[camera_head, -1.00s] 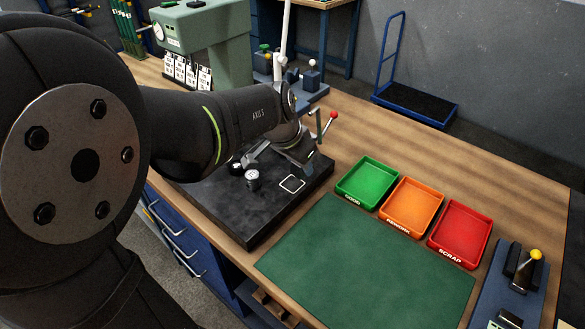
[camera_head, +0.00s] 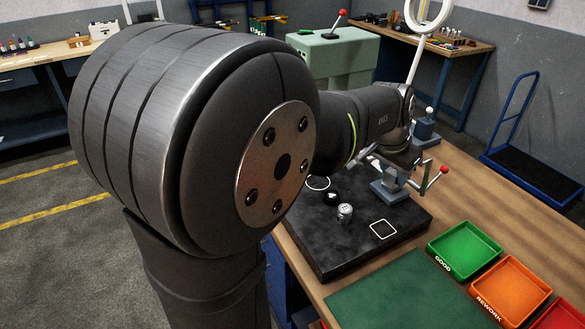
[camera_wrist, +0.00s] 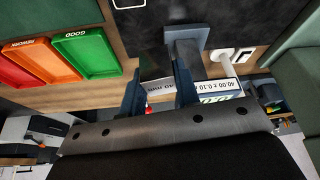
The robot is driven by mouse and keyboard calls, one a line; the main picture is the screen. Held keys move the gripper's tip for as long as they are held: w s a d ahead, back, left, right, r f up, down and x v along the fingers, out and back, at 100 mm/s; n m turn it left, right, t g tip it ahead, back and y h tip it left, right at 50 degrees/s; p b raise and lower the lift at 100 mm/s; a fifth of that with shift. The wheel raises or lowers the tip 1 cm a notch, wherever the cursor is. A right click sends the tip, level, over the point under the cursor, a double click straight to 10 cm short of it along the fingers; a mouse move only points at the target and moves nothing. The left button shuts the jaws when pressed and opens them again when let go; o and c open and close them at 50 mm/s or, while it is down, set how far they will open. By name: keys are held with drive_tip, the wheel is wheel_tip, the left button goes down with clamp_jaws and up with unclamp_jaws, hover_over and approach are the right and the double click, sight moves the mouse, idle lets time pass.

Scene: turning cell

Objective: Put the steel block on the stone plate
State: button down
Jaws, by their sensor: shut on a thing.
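In the wrist view my gripper (camera_wrist: 160,82) is shut on the steel block (camera_wrist: 163,86), a grey piece marked in mm between the two dark fingers. The stone plate (camera_head: 345,255) is a dark slab on the bench in the head view; part of it also shows at the top of the wrist view (camera_wrist: 225,12). A white square outline (camera_head: 383,229) is marked on its near right part. In the head view my arm reaches over the back of the plate, and the block and fingertips cannot be made out there.
A blue-grey stand (camera_head: 390,191) with a red-knobbed lever is near my wrist. A green mat (camera_head: 405,295), a green tray (camera_head: 464,250) and an orange tray (camera_head: 510,288) lie to the right.

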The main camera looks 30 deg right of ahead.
drive_tip(key=n+t, duration=0.1)
drive_tip(key=n, duration=0.1)
hover_over(350, 185)
drive_tip(key=s+a, duration=0.1)
drive_tip(key=f, duration=0.6)
drive_tip(key=shift+w+a+f, duration=0.2)
drive_tip(key=shift+w+f, duration=0.1)
drive_tip(key=shift+f, duration=2.15)
drive_tip(key=shift+f, duration=0.15)
drive_tip(key=c, duration=1.1)
unclamp_jaws()
